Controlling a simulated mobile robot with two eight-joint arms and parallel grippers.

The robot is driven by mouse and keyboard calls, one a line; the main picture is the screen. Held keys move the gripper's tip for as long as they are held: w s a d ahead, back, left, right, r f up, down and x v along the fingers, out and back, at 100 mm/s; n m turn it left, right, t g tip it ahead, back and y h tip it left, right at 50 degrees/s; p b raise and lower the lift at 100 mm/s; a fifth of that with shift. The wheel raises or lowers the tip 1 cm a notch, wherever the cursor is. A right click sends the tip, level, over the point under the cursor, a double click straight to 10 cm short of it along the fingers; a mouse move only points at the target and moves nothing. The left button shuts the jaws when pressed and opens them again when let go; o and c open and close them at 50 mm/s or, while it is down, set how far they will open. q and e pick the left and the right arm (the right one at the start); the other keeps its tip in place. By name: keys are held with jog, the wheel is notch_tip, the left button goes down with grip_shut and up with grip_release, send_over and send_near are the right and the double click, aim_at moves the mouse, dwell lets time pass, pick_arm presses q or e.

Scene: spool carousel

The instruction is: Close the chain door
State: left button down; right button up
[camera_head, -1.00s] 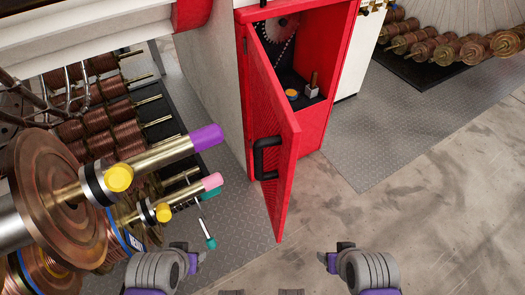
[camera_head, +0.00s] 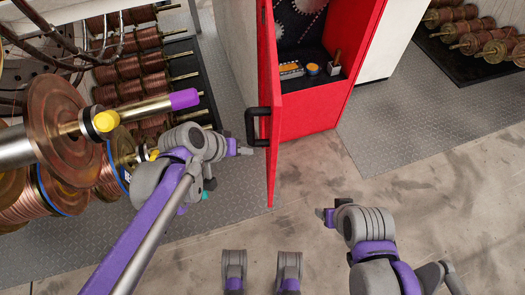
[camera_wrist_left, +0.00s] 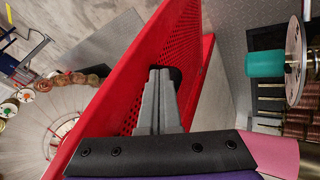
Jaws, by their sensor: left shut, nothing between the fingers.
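The red chain door (camera_head: 272,120) stands open on the red cabinet (camera_head: 320,112), almost edge-on to the head view. Its black handle (camera_head: 253,125) sticks out from the left side of the door. My left gripper (camera_head: 247,151) is shut and empty, at the lower end of the handle. In the left wrist view its fingers (camera_wrist_left: 160,82) point at the perforated red door (camera_wrist_left: 135,90) and partly cover the black handle (camera_wrist_left: 176,75). Whether they touch it I cannot tell. My right gripper (camera_head: 326,215) is right of the door, over the floor; its jaw opening is unclear.
Inside the cabinet are metal sprockets, a blue-and-orange cup (camera_head: 312,69) and a wooden-handled block (camera_head: 335,64). Copper spools and a purple-tipped shaft (camera_head: 184,99) crowd the left. The concrete floor (camera_head: 440,200) at right is clear.

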pick_arm(q)
jog(key=b+x, duration=0.3)
jog(key=x, duration=0.7)
